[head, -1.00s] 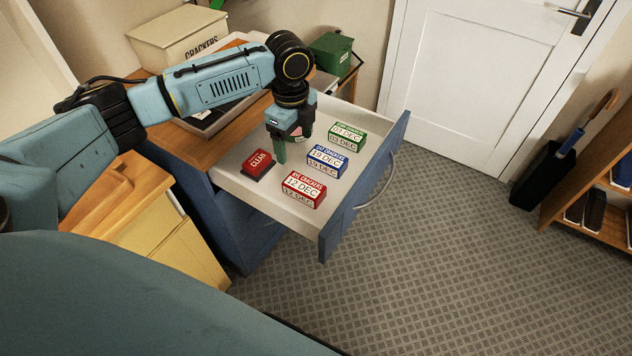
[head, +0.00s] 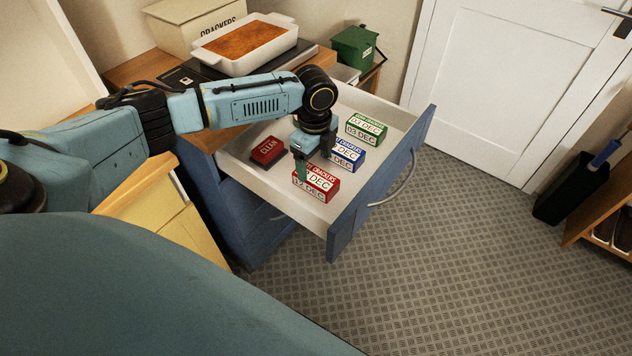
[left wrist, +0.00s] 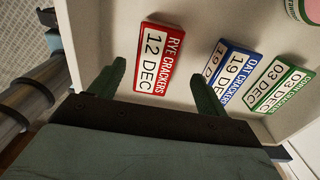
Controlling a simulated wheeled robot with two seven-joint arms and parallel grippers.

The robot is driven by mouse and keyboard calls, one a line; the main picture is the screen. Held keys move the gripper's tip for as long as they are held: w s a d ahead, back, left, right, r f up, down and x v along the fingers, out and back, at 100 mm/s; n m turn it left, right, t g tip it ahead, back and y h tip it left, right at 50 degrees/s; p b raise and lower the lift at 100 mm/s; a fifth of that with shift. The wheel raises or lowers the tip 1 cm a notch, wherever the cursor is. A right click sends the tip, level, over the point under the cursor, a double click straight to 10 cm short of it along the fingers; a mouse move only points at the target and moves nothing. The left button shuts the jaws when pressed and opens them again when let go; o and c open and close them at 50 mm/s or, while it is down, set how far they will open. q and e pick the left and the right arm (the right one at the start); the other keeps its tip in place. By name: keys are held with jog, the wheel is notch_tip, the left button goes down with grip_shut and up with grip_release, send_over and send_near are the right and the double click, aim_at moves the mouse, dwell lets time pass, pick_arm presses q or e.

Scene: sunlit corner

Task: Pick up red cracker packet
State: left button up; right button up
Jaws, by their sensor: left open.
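The red cracker packet (head: 316,184), labelled rye crackers 12 DEC, lies in the open drawer (head: 237,168) near its front panel. My left gripper (head: 312,168) points down over the packet's back edge and hides part of it. In the left wrist view the red packet (left wrist: 157,60) shows between and beyond the two green fingers of my open left gripper (left wrist: 160,72). Nothing is held. I cannot tell how far the fingertips are above the packet. My right gripper is not in view.
A blue packet (head: 348,154) and a green packet (head: 366,128) lie beside the red one. A red box marked CLEAN (head: 268,151) lies to its left. A baking dish (head: 290,42), a CRACKERS box (head: 182,28) and a green bin (head: 353,47) stand behind.

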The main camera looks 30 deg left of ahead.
aim_at(316, 176)
pick_arm(q)
jog(key=f, duration=0.3)
jog(key=f+b, duration=0.1)
jog(key=f, duration=0.1)
jog(key=shift+s+d+f, duration=0.1)
jog(key=shift+s+d, duration=0.2)
jog(key=shift+s, duration=0.05)
jog(key=shift+c, duration=0.3)
jog(key=c, duration=1.1)
